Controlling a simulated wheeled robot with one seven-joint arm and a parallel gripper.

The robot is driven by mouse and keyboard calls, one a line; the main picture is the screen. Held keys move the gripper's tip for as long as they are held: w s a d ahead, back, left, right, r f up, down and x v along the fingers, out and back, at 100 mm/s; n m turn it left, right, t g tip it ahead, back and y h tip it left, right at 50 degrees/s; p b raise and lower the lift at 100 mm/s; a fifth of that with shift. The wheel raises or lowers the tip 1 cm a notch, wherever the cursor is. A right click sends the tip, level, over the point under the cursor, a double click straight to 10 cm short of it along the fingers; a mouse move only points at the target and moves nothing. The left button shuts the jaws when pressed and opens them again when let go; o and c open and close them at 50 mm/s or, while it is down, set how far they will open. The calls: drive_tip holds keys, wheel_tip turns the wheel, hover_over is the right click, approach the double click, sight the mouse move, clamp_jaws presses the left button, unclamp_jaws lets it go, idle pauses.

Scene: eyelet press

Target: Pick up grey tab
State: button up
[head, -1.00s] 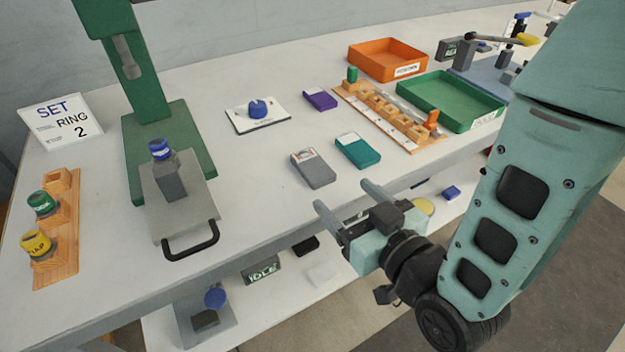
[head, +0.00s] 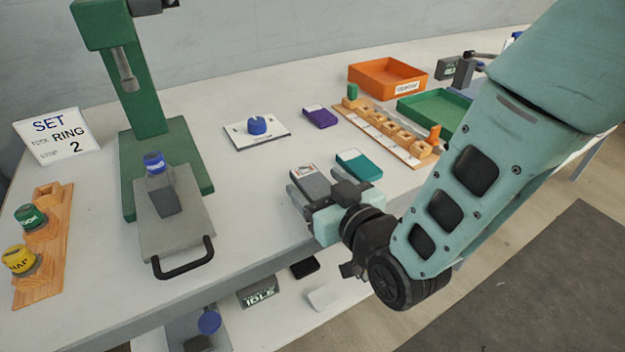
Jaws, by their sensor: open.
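The grey tab (head: 309,181) is a small flat block with a white and reddish label end. It lies on the white table near its front edge. My gripper (head: 315,184) is open at the tab's near side. Its fingers appear to lie on either side of the tab, one to the left and one to the right. The near end of the tab is partly hidden by the gripper. I cannot tell whether the fingers touch it.
A teal tab (head: 359,165) lies close to the right of the gripper. A purple tab (head: 320,117) and a wooden rack (head: 385,135) are farther back. A green press (head: 140,100) with a grey handled plate (head: 190,235) stands at the left.

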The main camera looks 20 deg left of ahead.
drive_tip(key=shift+w+a+f, duration=0.1)
drive_tip(key=shift+w+a, duration=0.15)
drive_tip(key=shift+a, duration=0.1)
drive_tip(key=shift+c, duration=0.3)
drive_tip(key=c, duration=1)
